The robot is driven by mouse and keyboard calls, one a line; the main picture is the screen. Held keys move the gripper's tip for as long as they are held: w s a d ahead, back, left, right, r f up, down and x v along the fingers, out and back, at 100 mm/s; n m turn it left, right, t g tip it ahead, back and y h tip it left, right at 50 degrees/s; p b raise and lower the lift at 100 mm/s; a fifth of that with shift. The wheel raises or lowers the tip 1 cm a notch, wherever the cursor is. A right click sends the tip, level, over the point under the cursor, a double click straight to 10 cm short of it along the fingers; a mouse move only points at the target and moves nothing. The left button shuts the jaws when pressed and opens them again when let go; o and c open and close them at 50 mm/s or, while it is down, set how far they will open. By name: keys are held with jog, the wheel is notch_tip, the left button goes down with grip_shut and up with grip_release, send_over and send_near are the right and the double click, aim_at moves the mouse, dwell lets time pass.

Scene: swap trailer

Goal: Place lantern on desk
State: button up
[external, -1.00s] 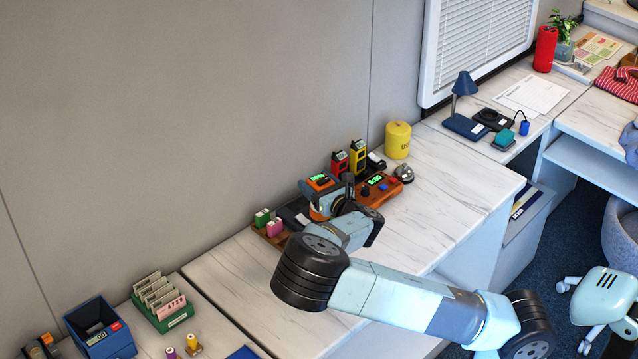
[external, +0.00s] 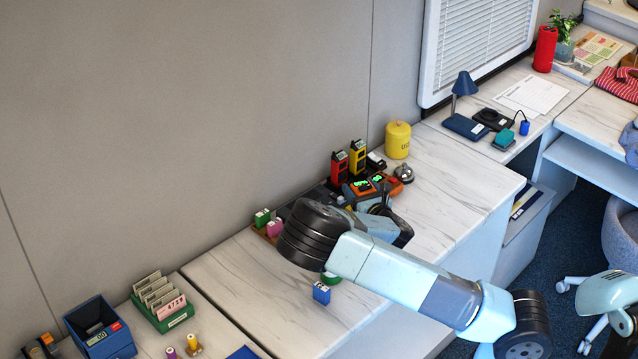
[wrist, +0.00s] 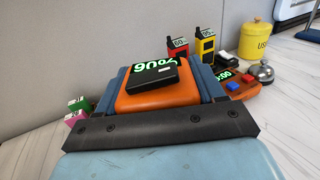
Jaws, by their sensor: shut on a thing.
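An orange and blue block with a green lit readout, which looks like the lantern (external: 358,188), is at the end of my arm in the external view. In the wrist view the lantern (wrist: 150,102) fills the middle, with a black piece on its top. My gripper (external: 380,207) is shut on it, though my dark wrist and arm link hide most of the grip. The desk (external: 440,185) is a long white marbled top along the wall. The gap between the lantern's underside and the desk cannot be seen.
A red radio (external: 339,168), a yellow radio (external: 358,157), an orange timer (external: 394,186), a bell (external: 403,173) and a yellow canister (external: 398,140) stand behind and right. Green and pink blocks (external: 275,228) sit left. A blue block (external: 321,293) is in front. The desk's right part is clear.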

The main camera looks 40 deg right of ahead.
jog(key=shift+f, duration=3.85)
jog(key=o, duration=1.3)
